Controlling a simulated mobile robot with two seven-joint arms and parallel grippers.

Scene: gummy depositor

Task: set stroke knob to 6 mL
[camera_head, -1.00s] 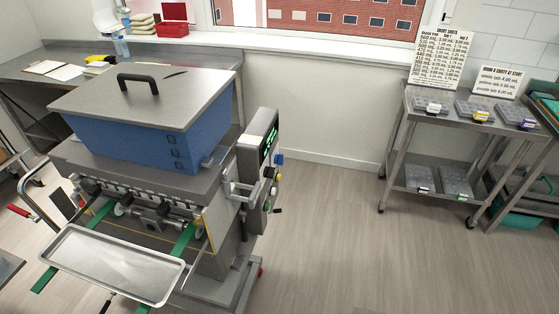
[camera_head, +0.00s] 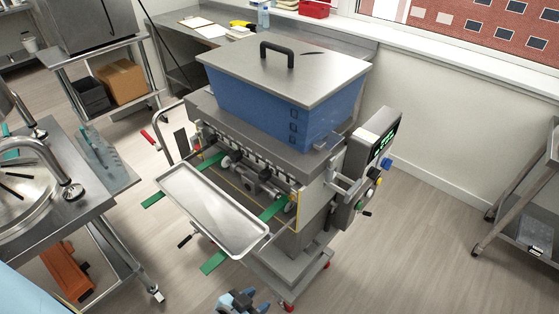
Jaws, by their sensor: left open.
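The gummy depositor (camera_head: 325,195) stands in the middle of the head view, with a blue lidded hopper (camera_head: 265,112) on top. Its control box (camera_head: 372,165) is on the right side, with a lit green display (camera_head: 383,143). A blue knob (camera_head: 387,163) and a black handle-like knob (camera_head: 364,211) stick out of the box's side, with small yellowish parts between them. I cannot tell which one is the stroke knob, and no setting is readable. My left gripper (camera_head: 240,300) is open at the bottom edge, low in front of the depositor and well apart from the control box. My right gripper is out of view.
A steel tray (camera_head: 212,208) juts out from the depositor's front on green strips. A steel table (camera_head: 75,205) stands at left, and a steel cart (camera_head: 520,205) at the right edge. The floor (camera_head: 425,250) right of the depositor is clear.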

